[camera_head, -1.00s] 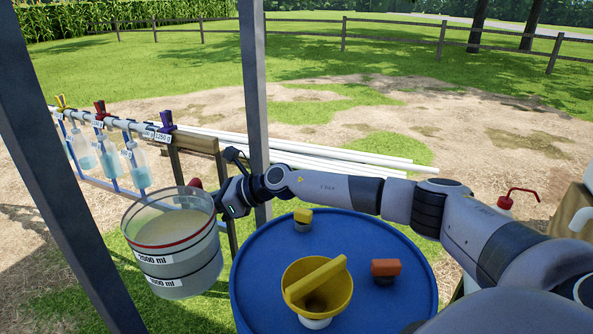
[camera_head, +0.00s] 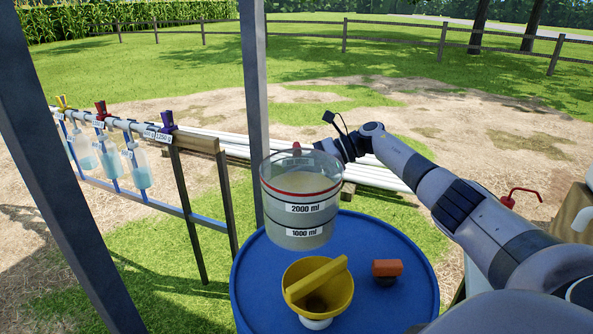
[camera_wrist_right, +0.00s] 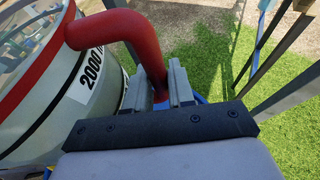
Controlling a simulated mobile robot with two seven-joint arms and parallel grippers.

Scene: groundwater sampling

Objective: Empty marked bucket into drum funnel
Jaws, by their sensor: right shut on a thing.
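The marked bucket (camera_head: 302,199) is clear, with a red band and labels of 2000 ml and 1000 ml. It holds cloudy liquid and hangs upright above the back left of the blue drum (camera_head: 390,248). The yellow funnel (camera_head: 341,290) sits on the drum top, in front of and below the bucket, with a yellow bar across its mouth. My right gripper (camera_wrist_right: 160,88) is shut on the bucket's red handle (camera_wrist_right: 128,30); in the head view the bucket partly hides it. The bucket wall (camera_wrist_right: 45,105) fills the left of the wrist view. My left gripper is not in view.
An orange-topped cap (camera_head: 386,268) sits on the drum right of the funnel. A grey post (camera_head: 252,90) stands behind the bucket. A rack with several hanging bottles (camera_head: 138,165) is at the left. White pipes (camera_head: 225,145) lie on the ground behind.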

